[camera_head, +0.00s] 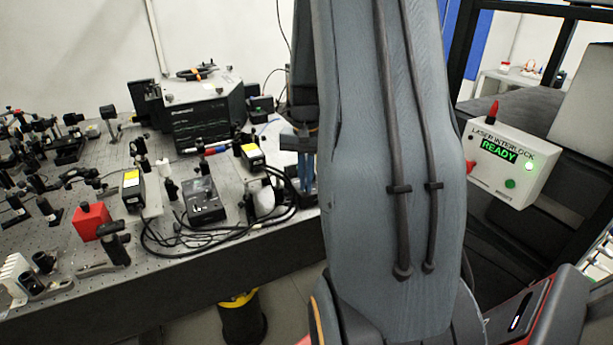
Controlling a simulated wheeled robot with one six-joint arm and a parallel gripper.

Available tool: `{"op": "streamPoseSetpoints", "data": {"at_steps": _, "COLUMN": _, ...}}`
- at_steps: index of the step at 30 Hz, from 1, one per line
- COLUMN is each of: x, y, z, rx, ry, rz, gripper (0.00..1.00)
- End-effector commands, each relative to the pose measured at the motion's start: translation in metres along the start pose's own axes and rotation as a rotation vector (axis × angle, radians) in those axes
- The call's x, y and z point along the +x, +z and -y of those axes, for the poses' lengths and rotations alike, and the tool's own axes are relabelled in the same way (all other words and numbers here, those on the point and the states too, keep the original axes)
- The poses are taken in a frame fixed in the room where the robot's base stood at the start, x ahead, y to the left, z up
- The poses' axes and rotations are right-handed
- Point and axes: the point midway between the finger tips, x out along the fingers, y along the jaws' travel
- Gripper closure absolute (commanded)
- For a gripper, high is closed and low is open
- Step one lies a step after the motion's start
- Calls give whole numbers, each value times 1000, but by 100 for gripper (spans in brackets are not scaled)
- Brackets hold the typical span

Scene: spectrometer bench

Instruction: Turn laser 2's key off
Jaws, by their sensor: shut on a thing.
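My gripper (306,172) points down at the right end of the optical bench, partly hidden behind my own arm. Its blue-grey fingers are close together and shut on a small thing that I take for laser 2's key. The key itself is too small and too covered to make out, so its angle cannot be told. Another black control box (204,203) with a small display stands on the bench, left of my gripper. I cannot read a laser number on either box.
Black cables (225,235) loop along the bench's front edge. Two yellow-topped modules (132,186) (253,156), a red block (90,221) and a large black instrument (200,112) stand on the bench (200,270). A white interlock box (508,163) reads "READY" at the right.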

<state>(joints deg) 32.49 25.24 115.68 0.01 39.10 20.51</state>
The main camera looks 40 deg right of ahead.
Motion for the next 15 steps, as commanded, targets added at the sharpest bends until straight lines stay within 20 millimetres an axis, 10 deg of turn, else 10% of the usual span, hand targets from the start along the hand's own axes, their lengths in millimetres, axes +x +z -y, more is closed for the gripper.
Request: {"op": "streamPoseSetpoints", "data": {"at_steps": 15, "x": -2, "y": -1, "z": -4, "rx": -463, "ry": 0, "rz": -1, "gripper": 100}}
